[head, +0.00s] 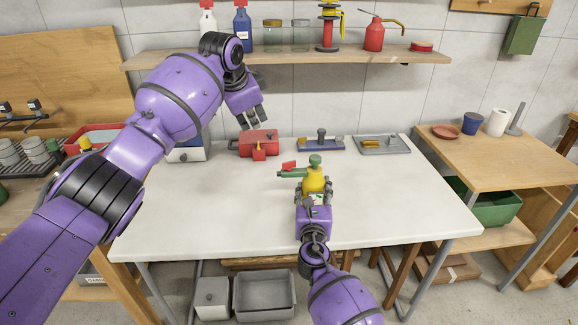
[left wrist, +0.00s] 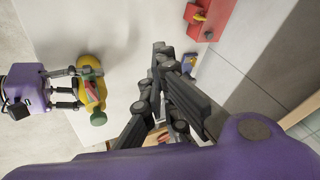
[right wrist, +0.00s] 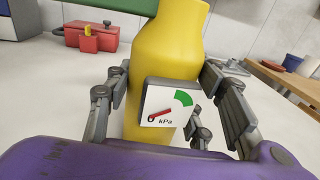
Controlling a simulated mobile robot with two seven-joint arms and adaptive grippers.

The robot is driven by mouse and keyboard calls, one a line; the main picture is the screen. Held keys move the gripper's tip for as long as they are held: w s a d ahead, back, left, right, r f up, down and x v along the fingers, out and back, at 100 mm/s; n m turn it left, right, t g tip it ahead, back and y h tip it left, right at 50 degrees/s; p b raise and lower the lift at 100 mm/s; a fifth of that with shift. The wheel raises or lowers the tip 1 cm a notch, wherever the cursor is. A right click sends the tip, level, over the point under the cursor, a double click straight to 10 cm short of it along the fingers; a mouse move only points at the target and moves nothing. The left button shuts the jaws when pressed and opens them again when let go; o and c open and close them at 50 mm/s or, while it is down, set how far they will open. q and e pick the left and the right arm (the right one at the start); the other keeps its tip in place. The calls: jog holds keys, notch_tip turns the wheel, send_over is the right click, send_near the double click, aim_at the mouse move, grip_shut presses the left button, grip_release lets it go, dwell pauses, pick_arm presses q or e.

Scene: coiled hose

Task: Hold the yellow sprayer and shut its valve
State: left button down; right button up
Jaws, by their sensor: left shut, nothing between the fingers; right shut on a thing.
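The yellow sprayer (head: 313,180) stands upright on the white table, with a green cap and a green nozzle (head: 291,174) pointing left. A red valve lever (head: 289,165) sits on the nozzle; I cannot tell whether it is open or shut. My right gripper (head: 313,194) is shut around the yellow body, which fills the right wrist view (right wrist: 170,45). A gauge (right wrist: 167,105) marked kPa faces that camera, its red needle near 0. My left gripper (head: 253,118) is shut and empty, raised behind and left of the sprayer. The sprayer also shows in the left wrist view (left wrist: 96,98).
A shelf (head: 300,56) with bottles and jars hangs above. The table left of the sprayer is clear.

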pick_arm(q)
jog(key=w+a+r+t+y, duration=0.3)
jog(key=w+a+r+t, duration=0.25)
jog(key=w+r, duration=0.3)
notch_tip(320, 180, up, 13)
jog(key=w+d+m+t+h, duration=0.1)
jog(key=w+d+m+t, duration=0.15)
jog(key=t, duration=0.45)
jog(key=s+d+r+m+g+h, duration=0.1)
jog(key=s+d+r+m+h, duration=0.35)
jog(key=d+m+h, duration=0.3)
jog(key=s+d+r+m+h, duration=0.4)
jog(key=s+d+m+h, duration=0.15)
jog(key=m, duration=0.35)
jog(key=s+d+f+m+g+h, duration=0.4)
jog(key=d+m+g, duration=0.2)
jog(key=m, duration=0.1)
jog(key=m+g+y, duration=0.5)
jog(key=g+y, duration=0.2)
jog(key=y, duration=0.6)
send_near(289, 166)
jog(key=d, duration=0.2)
jog(key=shift+w+f, duration=0.15)
jog(key=shift+f, duration=1.35)
jog(key=shift+w+f, duration=0.2)
jog(key=shift+f, duration=1.3)
